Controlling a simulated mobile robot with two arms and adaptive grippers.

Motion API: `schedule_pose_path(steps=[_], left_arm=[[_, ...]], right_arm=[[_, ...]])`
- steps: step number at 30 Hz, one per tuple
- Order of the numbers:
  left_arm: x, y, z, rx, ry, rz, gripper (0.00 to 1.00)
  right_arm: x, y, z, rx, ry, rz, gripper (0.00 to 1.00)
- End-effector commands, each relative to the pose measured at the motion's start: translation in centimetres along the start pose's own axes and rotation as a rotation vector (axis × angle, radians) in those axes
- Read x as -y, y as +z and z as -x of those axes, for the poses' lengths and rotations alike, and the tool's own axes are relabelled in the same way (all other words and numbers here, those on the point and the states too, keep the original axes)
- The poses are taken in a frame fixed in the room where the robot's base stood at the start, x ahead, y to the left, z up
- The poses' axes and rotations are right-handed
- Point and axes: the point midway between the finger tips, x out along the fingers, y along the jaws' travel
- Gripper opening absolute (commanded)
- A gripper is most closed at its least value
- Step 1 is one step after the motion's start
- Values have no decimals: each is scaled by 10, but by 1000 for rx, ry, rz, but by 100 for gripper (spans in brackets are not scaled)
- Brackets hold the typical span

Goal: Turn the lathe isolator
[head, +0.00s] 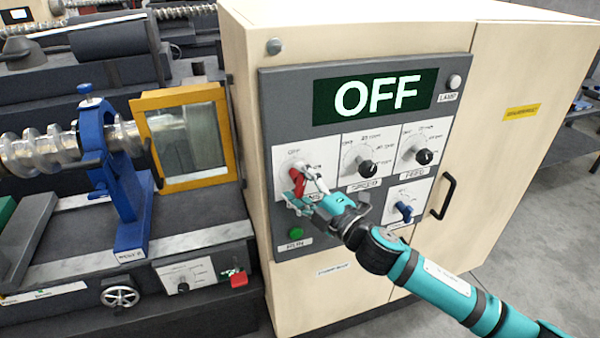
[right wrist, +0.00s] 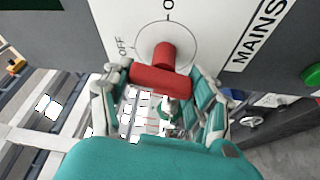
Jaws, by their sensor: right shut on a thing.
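The lathe isolator is a red handle (head: 296,186) on a white plate marked OFF and MAINS, at the left of the grey control panel (head: 350,228). My right gripper (head: 302,190) is shut on this handle. In the right wrist view the red handle (right wrist: 163,77) lies between the two fingers (right wrist: 163,92), in front of a round pale dial with an OFF mark at its left and another mark, partly cut off, at the top. The green display (head: 376,95) above reads OFF. My left gripper is not in view.
A green button (head: 296,233) sits below. The lathe with a blue rest (head: 122,185) and a yellow-framed guard (head: 188,138) stands left.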

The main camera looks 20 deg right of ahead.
Motion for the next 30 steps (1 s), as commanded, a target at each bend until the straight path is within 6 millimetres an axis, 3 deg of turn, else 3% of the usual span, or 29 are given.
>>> schedule_pose_path(steps=[12,30], left_arm=[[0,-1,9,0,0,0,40],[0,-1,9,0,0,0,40]], right_arm=[[0,0,0,-1,-81,200,27],[2,0,0,-1,-98,236,27]])
